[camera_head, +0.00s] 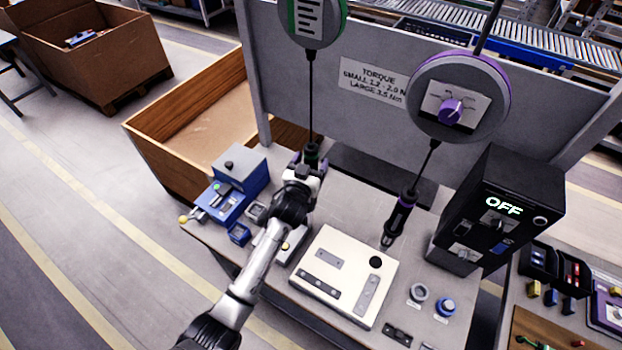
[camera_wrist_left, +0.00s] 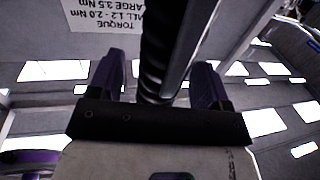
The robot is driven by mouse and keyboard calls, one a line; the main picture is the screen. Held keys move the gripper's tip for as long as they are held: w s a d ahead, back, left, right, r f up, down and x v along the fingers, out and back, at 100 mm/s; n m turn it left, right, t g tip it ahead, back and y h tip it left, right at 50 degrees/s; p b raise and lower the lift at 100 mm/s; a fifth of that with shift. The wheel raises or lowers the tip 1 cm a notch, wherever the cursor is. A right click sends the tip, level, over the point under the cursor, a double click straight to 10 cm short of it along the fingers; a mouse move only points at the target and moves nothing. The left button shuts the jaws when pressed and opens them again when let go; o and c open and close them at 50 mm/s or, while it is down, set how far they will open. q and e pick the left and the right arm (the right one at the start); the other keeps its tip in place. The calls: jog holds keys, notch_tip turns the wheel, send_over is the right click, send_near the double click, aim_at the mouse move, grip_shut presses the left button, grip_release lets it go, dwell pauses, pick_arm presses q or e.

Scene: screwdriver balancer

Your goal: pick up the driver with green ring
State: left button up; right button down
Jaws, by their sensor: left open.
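The driver with the green ring (camera_head: 312,148) hangs on a cord from the green-rimmed balancer (camera_head: 314,20), at the back of the workbench. My left gripper (camera_head: 310,160) is at this driver and hides its lower part. In the left wrist view, the driver's black body (camera_wrist_left: 163,45) stands between the two purple-dark fingers of my open left gripper (camera_wrist_left: 157,82), with a gap visible on each side. A second driver, with a purple ring (camera_head: 398,215), hangs to the right from the purple-rimmed balancer (camera_head: 459,95). My right gripper is not in view.
A cream box (camera_head: 345,275) lies on the bench (camera_head: 385,325) in front. A black unit reading OFF (camera_head: 500,208) stands at the right. A blue device (camera_head: 238,185) sits at the left. A grey panel with a torque sign (camera_head: 372,85) rises behind.

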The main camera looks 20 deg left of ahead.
pick_arm(q)
jog(key=shift+w, duration=0.15)
jog(key=shift+c, duration=0.2)
grip_shut()
dwell(0.5)
jog(key=shift+r, duration=0.15)
